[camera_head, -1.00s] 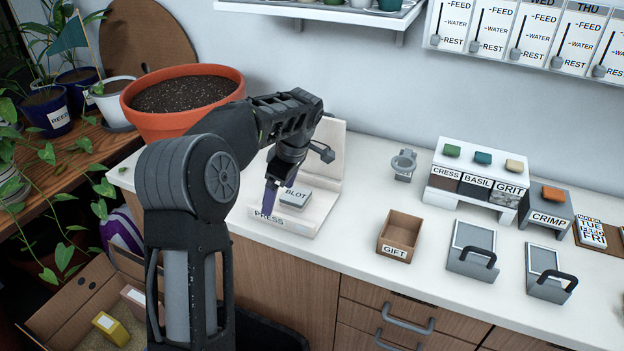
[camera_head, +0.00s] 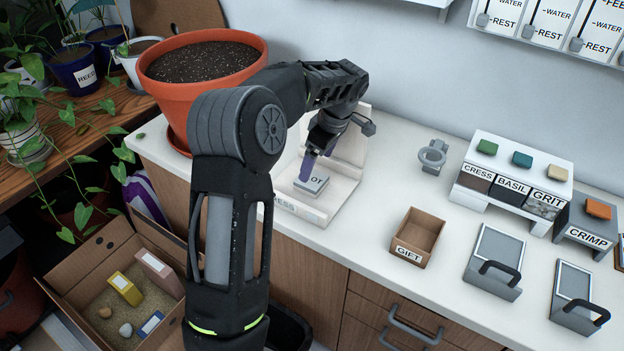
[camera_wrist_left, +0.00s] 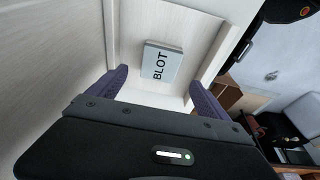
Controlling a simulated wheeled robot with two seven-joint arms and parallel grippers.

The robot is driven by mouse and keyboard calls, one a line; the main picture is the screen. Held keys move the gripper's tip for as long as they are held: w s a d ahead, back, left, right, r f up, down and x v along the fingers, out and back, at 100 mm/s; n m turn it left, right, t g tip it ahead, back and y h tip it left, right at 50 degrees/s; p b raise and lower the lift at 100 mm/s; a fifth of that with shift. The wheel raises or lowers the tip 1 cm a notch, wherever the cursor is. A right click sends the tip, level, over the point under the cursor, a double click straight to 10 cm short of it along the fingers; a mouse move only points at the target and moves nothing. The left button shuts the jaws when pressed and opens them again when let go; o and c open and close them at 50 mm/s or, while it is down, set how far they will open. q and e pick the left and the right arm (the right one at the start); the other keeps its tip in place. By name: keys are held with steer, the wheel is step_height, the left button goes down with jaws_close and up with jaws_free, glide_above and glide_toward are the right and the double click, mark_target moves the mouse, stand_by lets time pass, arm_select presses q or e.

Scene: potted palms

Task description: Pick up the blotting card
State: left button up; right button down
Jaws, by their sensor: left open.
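The blotting card is a small grey-white block labelled BLOT (camera_wrist_left: 161,64), lying flat in the white press stand. In the head view the card (camera_head: 312,185) shows on the stand's base, its label partly hidden by my gripper. My left gripper (camera_head: 308,168) points down just above the card's far left part. In the left wrist view my left gripper (camera_wrist_left: 158,88) is open, its two purple fingers wide apart, with the card between and beyond them, apart from both. The press stand (camera_head: 345,190) has a low front edge and a raised back. My right gripper is not in view.
A large terracotta pot (camera_head: 200,75) stands left of the stand, close to my arm. The GIFT box (camera_head: 416,238), a grey ring holder (camera_head: 432,157) and the labelled seed rack (camera_head: 512,178) stand to the right. Bare white counter (camera_head: 385,190) lies between the stand and the box.

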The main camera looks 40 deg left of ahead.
mark_target(312, 178)
arm_select(q)
steer(key=shift+f, duration=0.15)
steer(key=shift+p+x, duration=0.6)
steer(key=shift+x, duration=2)
steer(key=shift+d, duration=0.15)
steer(key=c, duration=1.4)
steer(key=shift+c, duration=0.2)
step_height(312, 178, up, 10)
steer(key=b, duration=0.1)
steer(key=shift+w, duration=0.1)
